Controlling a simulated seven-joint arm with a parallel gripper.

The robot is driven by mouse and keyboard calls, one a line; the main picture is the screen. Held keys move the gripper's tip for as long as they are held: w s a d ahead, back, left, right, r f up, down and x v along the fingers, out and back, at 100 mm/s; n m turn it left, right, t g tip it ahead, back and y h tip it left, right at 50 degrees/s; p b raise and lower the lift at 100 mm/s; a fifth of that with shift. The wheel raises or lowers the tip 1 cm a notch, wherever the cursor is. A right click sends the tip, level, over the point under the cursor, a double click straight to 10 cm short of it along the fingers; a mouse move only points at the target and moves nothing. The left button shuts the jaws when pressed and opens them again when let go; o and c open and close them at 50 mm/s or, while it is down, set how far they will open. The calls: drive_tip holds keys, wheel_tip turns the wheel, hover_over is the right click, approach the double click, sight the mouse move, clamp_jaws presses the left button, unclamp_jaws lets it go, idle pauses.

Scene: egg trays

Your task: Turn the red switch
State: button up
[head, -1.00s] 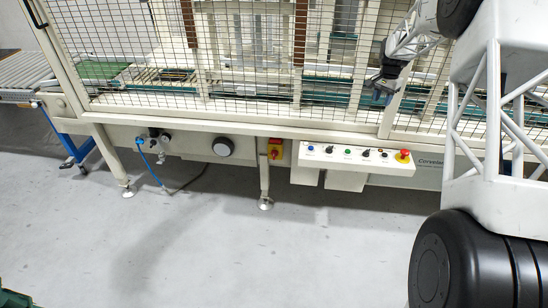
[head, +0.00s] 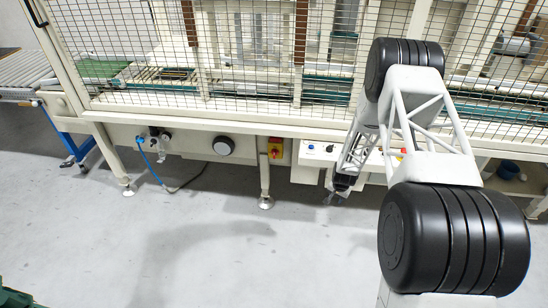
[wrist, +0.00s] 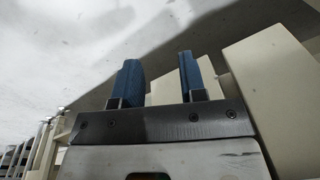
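The red switch does not show in the wrist view.
The control panel (head: 311,157) with its buttons is partly hidden behind my arm. A wire-mesh guard (head: 245,60) stands above it. A machine leg (head: 265,180) stands below the switch. A round dark dial (head: 223,146) is to the left. The grey floor in front is clear.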

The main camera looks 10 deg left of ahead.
drive_tip(key=w+a+f+n+t, duration=0.2)
drive_tip(key=w+a+t, duration=0.2)
drive_tip(key=w+a, duration=0.45)
drive_tip(key=n+t, duration=0.3)
drive_tip(key=t, duration=1)
approach(274, 155)
drive_tip(key=w, duration=0.1)
drive_tip(key=shift+w+r, duration=0.1)
drive_tip(key=shift+w, duration=0.15)
drive_tip(key=shift+w, duration=3.9)
drive_tip(key=shift+c, duration=0.4)
clamp_jaws()
